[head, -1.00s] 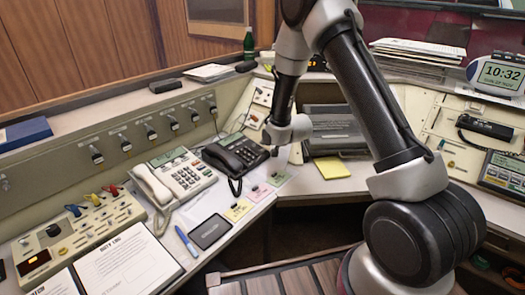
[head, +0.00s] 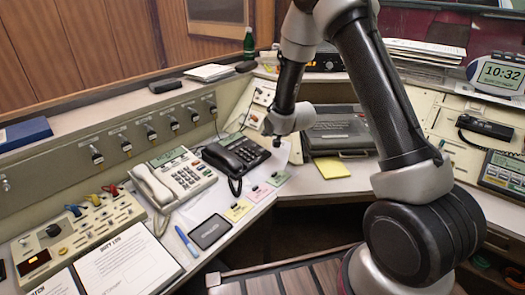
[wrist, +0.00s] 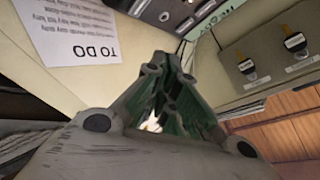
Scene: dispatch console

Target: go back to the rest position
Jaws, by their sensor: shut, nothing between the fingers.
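My arm arches down from the top of the head view, in front of the console. My gripper (wrist: 168,62) fills the middle of the wrist view, its fingers together with nothing between them. In the head view my wrist hangs above the desk, just right of the black telephone (head: 237,155), and the fingers are mostly hidden there. A "TO DO" sheet (wrist: 75,28) lies on the pale panel beyond the fingers in the wrist view.
A beige telephone (head: 180,178), a black tablet-like pad (head: 210,231) and sticky notes (head: 238,210) lie on the left desk. A grey case (head: 340,135) and yellow pad (head: 332,168) are right of my wrist. A clock (head: 501,76) stands far right.

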